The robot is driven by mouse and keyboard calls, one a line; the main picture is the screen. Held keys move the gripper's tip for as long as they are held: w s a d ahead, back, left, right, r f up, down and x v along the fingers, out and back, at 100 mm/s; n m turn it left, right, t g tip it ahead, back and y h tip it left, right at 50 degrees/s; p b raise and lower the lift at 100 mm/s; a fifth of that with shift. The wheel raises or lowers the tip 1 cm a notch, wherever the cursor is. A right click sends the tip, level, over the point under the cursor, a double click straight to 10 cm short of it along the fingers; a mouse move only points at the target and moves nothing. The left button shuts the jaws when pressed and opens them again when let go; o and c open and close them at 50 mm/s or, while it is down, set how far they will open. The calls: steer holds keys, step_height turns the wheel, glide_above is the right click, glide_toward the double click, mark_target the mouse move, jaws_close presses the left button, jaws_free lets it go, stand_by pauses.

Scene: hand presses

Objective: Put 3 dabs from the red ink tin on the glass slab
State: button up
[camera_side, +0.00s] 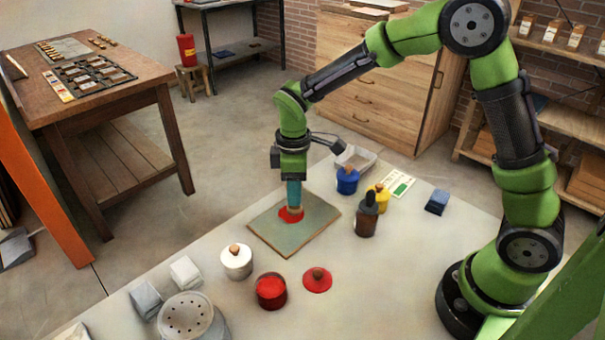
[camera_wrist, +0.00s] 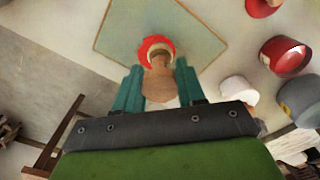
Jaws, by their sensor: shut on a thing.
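The glass slab (camera_side: 305,238) is a thin greenish plate lying on the pale table; it also shows in the wrist view (camera_wrist: 200,20). My gripper (camera_side: 294,195) is above it, pointing down, shut on a wooden-handled dabber (camera_wrist: 158,82). The dabber's lower end is at the slab, over a red ink patch (camera_side: 285,217), which also shows in the wrist view (camera_wrist: 152,45). I cannot tell whether it touches or how many dabs the patch holds. The red ink tin (camera_side: 271,292) stands open in front of the slab, with its red lid (camera_side: 317,281) beside it.
A white tin (camera_side: 236,264) stands left of the red tin. A blue tin (camera_side: 347,182), a yellow tin (camera_side: 380,197) and a dark bottle (camera_side: 366,218) stand right of the slab. A perforated round pot (camera_side: 186,318) is at the front left. The table's right front is clear.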

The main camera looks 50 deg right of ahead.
steer(key=shift+r, duration=2.65)
steer(key=s+a+r+g, duration=0.1)
steer(key=s+a, duration=0.4)
steer(key=a, duration=0.3)
steer(key=s+a+r, duration=0.1)
steer(key=s+a, duration=0.4)
steer(key=a, duration=0.4)
steer(key=shift+y, duration=0.4)
steer(key=shift+s+d+f, duration=0.1)
steer(key=shift+d+f, duration=0.05)
steer(key=shift+f, duration=1.25)
steer(key=shift+s+d+f, duration=0.1)
steer(key=shift+f, duration=1.3)
steer(key=shift+f, duration=0.8)
step_height(320, 180, up, 7)
